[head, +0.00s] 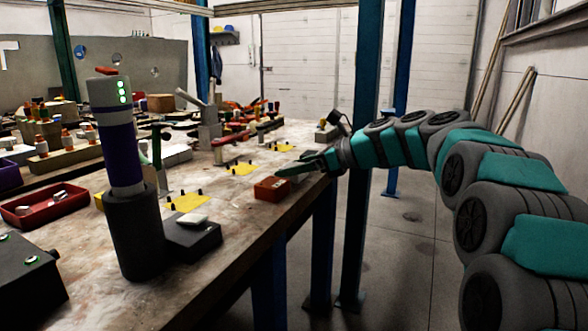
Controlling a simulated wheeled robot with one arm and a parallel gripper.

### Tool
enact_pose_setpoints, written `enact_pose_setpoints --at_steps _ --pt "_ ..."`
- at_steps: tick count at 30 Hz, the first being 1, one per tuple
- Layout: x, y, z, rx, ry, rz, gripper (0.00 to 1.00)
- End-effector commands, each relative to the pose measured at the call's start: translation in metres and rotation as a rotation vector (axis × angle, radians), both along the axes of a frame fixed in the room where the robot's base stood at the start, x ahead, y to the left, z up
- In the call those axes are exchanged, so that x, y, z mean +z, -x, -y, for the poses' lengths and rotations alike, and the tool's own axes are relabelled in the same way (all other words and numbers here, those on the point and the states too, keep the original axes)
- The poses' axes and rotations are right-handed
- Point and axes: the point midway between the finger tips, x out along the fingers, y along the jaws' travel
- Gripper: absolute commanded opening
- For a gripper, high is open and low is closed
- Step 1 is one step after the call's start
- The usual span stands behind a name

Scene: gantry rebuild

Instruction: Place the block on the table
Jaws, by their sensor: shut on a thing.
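A small red block (272,189) shows near the right-hand edge of the long worktable (240,215).
Yellow plates with dark pegs (187,202) lie left of the block. A dark grey cylinder with a purple section (121,150) stands in front, beside a black box (190,238). A red tray (45,208) and clutter fill the left. A blue post (362,130) stands behind my arm.

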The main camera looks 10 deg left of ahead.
Motion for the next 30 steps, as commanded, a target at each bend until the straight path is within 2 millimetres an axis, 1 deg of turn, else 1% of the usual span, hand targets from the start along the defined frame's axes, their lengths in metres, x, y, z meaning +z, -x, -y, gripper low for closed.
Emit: enact_pose_setpoints --at_steps 5,9,10,15,16,26,30 --pt "0.002 0.0 0.0 0.0 -0.001 0.001 0.03" --pt "-0.001 0.0 0.0 0.001 -0.002 0.001 0.03" --pt "-0.001 0.0 0.0 0.0 -0.001 0.001 0.78" --pt "-0.001 0.0 0.0 0.0 -0.001 0.001 0.97" --pt "-0.001 0.0 0.0 0.0 -0.001 0.001 1.0" --pt "0.001 0.0 0.0 0.0 0.001 0.002 1.0" --pt "0.01 0.006 0.017 -0.001 -0.002 0.001 1.0"
